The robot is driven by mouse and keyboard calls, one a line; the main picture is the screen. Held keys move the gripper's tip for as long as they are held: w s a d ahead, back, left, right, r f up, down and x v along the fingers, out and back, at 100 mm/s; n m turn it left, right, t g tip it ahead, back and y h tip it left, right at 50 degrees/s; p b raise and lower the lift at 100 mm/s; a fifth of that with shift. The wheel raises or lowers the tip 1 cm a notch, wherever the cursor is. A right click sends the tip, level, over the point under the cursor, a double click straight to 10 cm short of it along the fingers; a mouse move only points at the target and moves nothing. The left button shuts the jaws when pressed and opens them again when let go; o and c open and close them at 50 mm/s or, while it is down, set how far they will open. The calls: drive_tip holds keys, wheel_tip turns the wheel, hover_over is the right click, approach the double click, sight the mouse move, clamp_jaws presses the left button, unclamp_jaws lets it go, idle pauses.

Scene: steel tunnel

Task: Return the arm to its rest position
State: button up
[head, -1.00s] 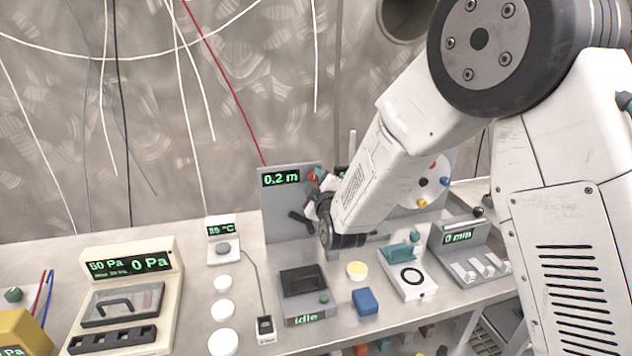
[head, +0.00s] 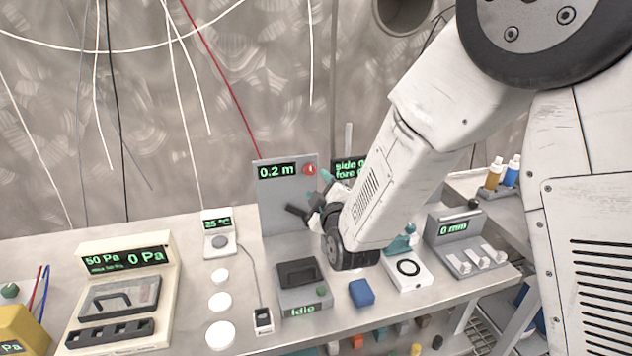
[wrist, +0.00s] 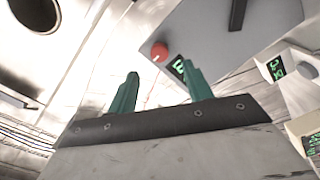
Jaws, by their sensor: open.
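My gripper (wrist: 160,95) shows in the wrist view with its two green fingers apart and nothing between them. In the head view my gripper (head: 322,190) is partly hidden by my own wrist and forearm. It is in front of the grey upright panel marked "0.2 m" (head: 270,205), above the bench. A red button (wrist: 159,52) on a grey panel lies beyond the fingers in the wrist view; I cannot tell whether the fingers touch anything.
The bench (head: 190,310) holds an "Idle" device (head: 303,290), a blue block (head: 361,293), a white ringed box (head: 408,272), a "0 mm" device (head: 465,245) and a pressure unit (head: 120,290). White discs (head: 220,302) lie in a row. Cables hang along the wall.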

drive_tip(key=shift+s+d, duration=0.1)
drive_tip(key=shift+s, duration=0.1)
drive_tip(key=shift+f, duration=0.1)
wheel_tip(320, 180, down, 8)
drive_tip(key=s+m+g, duration=0.2)
drive_tip(key=s+g, duration=0.1)
drive_tip(key=g, duration=0.2)
drive_tip(key=s+d+f+m+g+h, duration=0.2)
drive_tip(key=s+d+m+g, duration=0.15)
drive_tip(key=s+g, duration=0.2)
drive_tip(key=s+d+r+m+g+h, duration=0.1)
drive_tip(key=s+d+r+m, duration=0.2)
drive_tip(key=s+d+r, duration=0.3)
drive_tip(key=s+d+r+m+g+h, duration=0.1)
drive_tip(key=s+d+r+m+g, duration=0.1)
drive_tip(key=s+d+r, duration=0.4)
drive_tip(key=s+d+r+m+g+h, duration=0.1)
drive_tip(key=s+d+r+m, duration=0.3)
drive_tip(key=s+d, duration=0.6)
drive_tip(key=shift+s+d+r+g, duration=0.25)
drive_tip(key=shift+s+r+g, duration=0.75)
drive_tip(key=shift+s, duration=2.55)
